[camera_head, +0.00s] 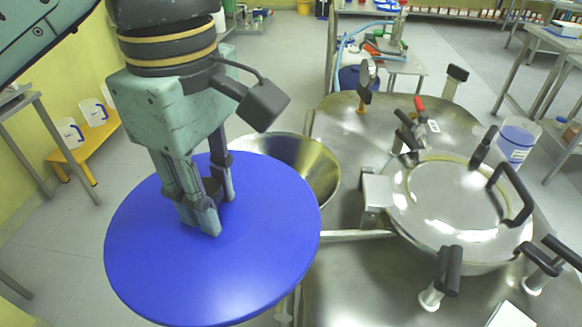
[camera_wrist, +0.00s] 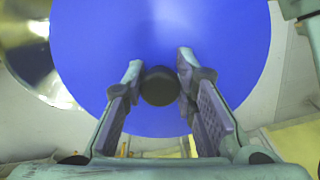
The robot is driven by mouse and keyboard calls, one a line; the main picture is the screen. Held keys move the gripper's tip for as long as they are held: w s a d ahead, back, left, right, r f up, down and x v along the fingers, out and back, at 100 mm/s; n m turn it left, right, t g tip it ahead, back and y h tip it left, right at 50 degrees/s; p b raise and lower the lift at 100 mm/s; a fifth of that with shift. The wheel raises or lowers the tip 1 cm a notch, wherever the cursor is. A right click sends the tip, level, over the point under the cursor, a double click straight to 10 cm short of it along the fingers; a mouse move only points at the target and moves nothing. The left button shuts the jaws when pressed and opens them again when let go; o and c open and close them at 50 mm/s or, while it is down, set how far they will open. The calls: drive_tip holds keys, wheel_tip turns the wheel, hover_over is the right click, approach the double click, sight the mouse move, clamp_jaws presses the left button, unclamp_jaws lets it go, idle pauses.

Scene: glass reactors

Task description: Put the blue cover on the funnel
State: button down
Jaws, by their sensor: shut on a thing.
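The blue cover (camera_head: 265,270) is a large round disc. My gripper (camera_head: 212,205) is shut on the dark round knob (camera_wrist: 159,86) at its middle and holds the cover from above. The wrist view shows the cover (camera_wrist: 240,40) spread out beyond my fingers (camera_wrist: 160,88), one on each side of the knob. The funnel (camera_head: 310,165) is a brass-coloured metal cone, seen behind and to the right of the cover in the head view. The cover hides its near left part. The funnel's rim also shows at the left of the wrist view (camera_wrist: 25,45).
A steel reactor lid (camera_head: 455,205) with black handles and clamps stands right of the funnel. A yellow step stool (camera_head: 88,145) with white containers is at the left wall. A blue-and-white bucket (camera_head: 516,142) stands at the right. Open floor lies left of the cover.

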drive_tip(key=shift+w+d, duration=0.15)
drive_tip(key=shift+d, duration=0.2)
drive_tip(key=w+d+f, duration=0.2)
drive_tip(key=w+d, duration=0.1)
drive_tip(key=w, duration=0.4)
drive_tip(key=w+d+f, duration=0.3)
drive_tip(key=w, duration=0.4)
drive_tip(key=shift+w+b, duration=0.2)
drive_tip(key=shift+b, duration=0.2)
drive_tip(key=shift+f, duration=0.1)
drive_tip(key=shift+f, duration=0.15)
drive_tip(key=c, duration=1.3)
unclamp_jaws()
